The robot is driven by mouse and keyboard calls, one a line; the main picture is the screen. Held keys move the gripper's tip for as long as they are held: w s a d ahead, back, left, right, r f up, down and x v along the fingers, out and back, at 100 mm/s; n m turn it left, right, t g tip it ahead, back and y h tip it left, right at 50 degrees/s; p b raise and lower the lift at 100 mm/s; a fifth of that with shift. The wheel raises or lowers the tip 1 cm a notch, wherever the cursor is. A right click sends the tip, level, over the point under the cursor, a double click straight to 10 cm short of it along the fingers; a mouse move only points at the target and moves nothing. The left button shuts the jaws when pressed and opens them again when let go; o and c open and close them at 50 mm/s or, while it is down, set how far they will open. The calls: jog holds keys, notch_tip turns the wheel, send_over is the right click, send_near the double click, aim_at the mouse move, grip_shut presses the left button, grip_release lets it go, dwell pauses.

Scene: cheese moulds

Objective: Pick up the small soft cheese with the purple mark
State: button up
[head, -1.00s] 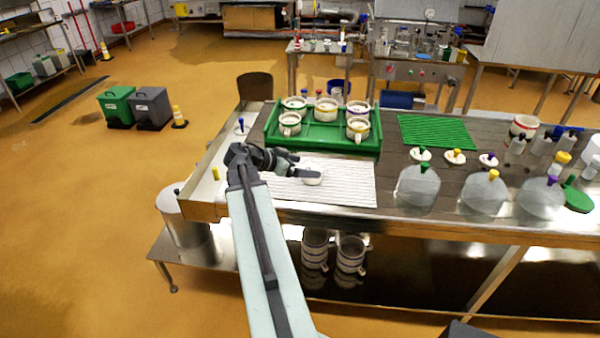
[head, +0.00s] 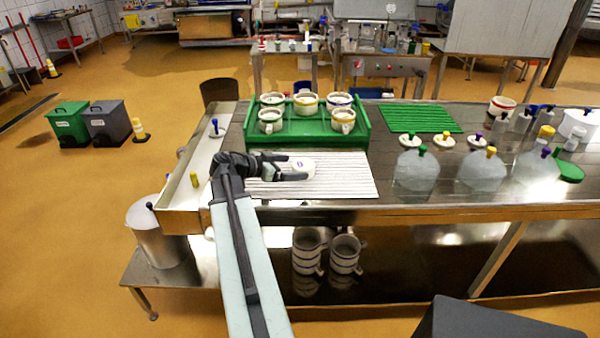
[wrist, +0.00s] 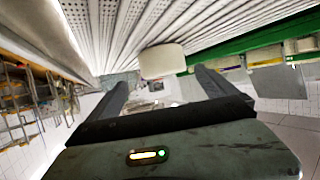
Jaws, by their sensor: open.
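The small soft cheese (head: 303,168) is a white round with a small purple mark on top. It sits on the white ribbed mat (head: 345,185). My gripper (head: 294,167) is open beside it on its left, with its fingers pointing toward it. In the wrist view the cheese (wrist: 163,61) shows as a pale cylinder just beyond and between the two spread fingers of my gripper (wrist: 160,82). Nothing is held. I cannot tell whether a finger touches the cheese.
A green tray (head: 367,140) with several white moulds stands behind the mat. A green ribbed mat (head: 420,118) lies to its right. Clear domes (head: 417,172) and coloured-knob lids (head: 475,140) stand right of the white mat. A yellow stopper (head: 194,180) stands at left.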

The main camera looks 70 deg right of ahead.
aim_at(303, 166)
jog(key=x, duration=0.2)
jog(key=b+x, duration=0.1)
jog(key=x, duration=0.1)
jog(key=b+x, duration=0.1)
jog(key=x, duration=0.1)
jog(key=shift+w+f, duration=0.3)
jog(key=shift+w, duration=0.1)
jog(key=shift+s+d, duration=0.1)
jog(key=shift+d, duration=0.1)
jog(key=shift+r, duration=0.1)
jog(key=c, duration=1.1)
